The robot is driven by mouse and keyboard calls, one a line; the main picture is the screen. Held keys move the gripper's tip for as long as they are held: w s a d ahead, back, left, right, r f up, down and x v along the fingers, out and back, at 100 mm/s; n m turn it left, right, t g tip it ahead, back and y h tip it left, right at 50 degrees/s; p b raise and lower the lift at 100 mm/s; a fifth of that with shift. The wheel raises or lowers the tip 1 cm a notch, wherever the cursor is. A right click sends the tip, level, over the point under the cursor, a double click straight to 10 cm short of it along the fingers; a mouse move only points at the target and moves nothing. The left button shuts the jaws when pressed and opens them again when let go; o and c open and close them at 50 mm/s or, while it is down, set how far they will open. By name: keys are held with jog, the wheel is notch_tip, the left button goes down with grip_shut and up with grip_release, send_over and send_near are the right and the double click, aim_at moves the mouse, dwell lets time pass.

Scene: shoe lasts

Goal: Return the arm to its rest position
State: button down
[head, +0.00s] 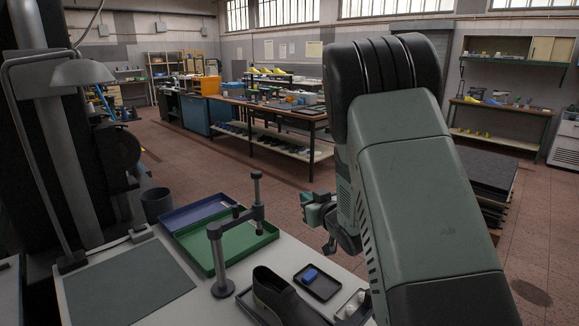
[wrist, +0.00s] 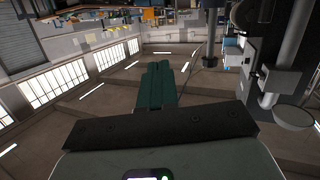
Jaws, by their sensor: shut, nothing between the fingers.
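My arm rises large and green-grey on the right of the head view, bent over a black joint at the top. My gripper (head: 312,203) shows only in part at the arm's left edge, above the workbench (head: 222,303) and apart from it. In the wrist view my gripper's green fingers (wrist: 158,68) lie side by side, shut with nothing between them. They point out into the room, which appears upside down there.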

jog(key=s+d+r+m+g+h, duration=0.2)
jog(key=s+d+r+h, duration=0.15)
jog(key=s+r, duration=0.4)
jog(key=s+d+r+m+g+h, duration=0.2)
jog(key=s+d+r+m+h, duration=0.15)
jog(key=s+r, duration=0.4)
jog(key=s+r+g, duration=0.1)
jog(key=s+g, duration=0.4)
jog(key=s, duration=2)
jog(key=shift+s+a, duration=0.3)
jog(key=shift+a, duration=0.05)
jog(key=shift+r, duration=0.15)
